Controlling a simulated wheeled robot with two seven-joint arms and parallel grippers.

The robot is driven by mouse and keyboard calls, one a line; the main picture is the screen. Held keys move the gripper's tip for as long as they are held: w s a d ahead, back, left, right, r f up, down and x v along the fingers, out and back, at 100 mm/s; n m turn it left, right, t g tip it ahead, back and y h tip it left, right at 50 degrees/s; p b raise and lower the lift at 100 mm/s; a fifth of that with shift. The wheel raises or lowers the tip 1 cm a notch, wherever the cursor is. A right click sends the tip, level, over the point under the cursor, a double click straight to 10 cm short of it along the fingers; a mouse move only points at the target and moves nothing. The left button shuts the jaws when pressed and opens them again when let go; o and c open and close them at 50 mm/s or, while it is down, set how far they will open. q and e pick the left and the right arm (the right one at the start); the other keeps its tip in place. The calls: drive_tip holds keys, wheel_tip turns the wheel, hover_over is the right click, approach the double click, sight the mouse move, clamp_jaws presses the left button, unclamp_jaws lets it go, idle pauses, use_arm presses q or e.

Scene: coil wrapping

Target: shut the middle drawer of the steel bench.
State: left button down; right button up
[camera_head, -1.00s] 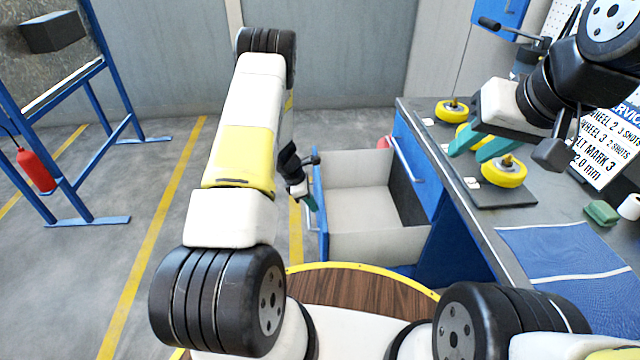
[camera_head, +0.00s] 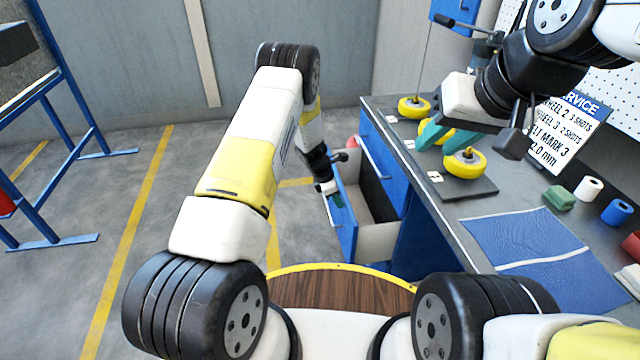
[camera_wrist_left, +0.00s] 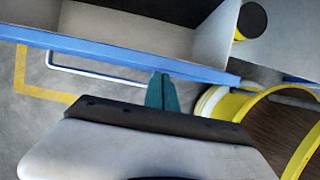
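The steel bench (camera_head: 478,225) stands at the right with a blue front. One drawer (camera_head: 343,222) is part way out, with a blue front panel and a grey, empty-looking inside; it lies below a closed blue front with a rail handle (camera_head: 372,158). My left gripper (camera_head: 336,198) is at the outer face of the open drawer's front. In the left wrist view its teal fingers (camera_wrist_left: 161,91) are together against or very near the blue front (camera_wrist_left: 120,50), beside its handle (camera_wrist_left: 95,76). My right gripper (camera_head: 446,138) is open and empty above the bench top.
Yellow wheels (camera_head: 465,163) sit on the bench top below my right gripper. A blue mat (camera_head: 530,245), a green block (camera_head: 559,199) and rolls (camera_head: 588,188) lie further right. A blue rack (camera_head: 60,150) stands at the left. The floor between is clear.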

use_arm(q)
drive_tip(key=w+d, duration=0.3)
drive_tip(key=d, duration=0.8)
drive_tip(key=shift+w+d, duration=0.15)
